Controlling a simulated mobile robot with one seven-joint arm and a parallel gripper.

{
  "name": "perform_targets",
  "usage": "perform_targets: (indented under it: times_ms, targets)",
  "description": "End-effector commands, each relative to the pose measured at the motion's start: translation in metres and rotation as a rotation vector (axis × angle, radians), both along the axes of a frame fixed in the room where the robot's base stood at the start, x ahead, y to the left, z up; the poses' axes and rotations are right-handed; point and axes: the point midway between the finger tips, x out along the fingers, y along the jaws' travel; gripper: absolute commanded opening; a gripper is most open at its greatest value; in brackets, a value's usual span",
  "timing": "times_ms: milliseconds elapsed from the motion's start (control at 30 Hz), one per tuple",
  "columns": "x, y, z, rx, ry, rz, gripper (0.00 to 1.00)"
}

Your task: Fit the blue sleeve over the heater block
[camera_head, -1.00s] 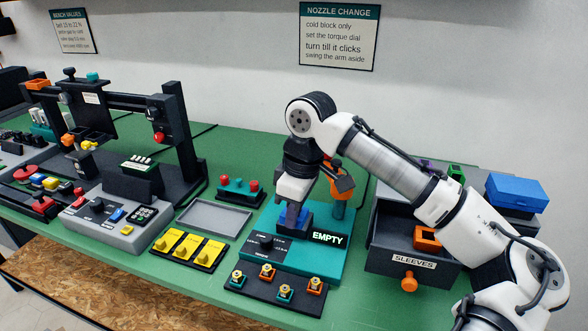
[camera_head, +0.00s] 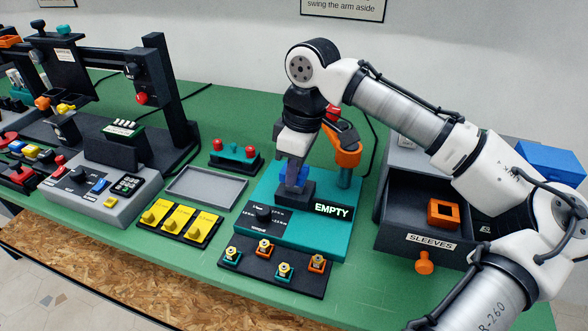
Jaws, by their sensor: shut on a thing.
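My gripper (camera_head: 293,183) points down at the teal station (camera_head: 318,238) and is shut on the blue sleeve (camera_head: 300,176). The sleeve shows between and beside the fingers, just above or at a dark block (camera_head: 306,197) on the station. The heater block itself is hidden by the gripper and sleeve, so I cannot tell whether the sleeve is around it. The station's display (camera_head: 332,210) reads EMPTY.
An orange arm (camera_head: 345,152) on a teal post stands close behind my gripper. The open SLEEVES drawer (camera_head: 393,230) at the right holds an orange sleeve (camera_head: 443,213). A nozzle rack (camera_head: 272,272) sits in front, and a grey tray (camera_head: 207,199) lies left.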

Motion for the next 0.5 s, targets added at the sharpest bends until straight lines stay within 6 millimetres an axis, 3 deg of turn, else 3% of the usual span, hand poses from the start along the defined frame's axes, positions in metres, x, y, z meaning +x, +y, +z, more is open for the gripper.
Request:
perform_targets:
  times_ms: [67,500]
  targets:
    - [0.0003,-0.0004,-0.0081,-0.002,-0.001,-0.001,0.00]
    - [0.0000,-0.0010,-0.0033,0.001,0.001,-0.001,0.00]
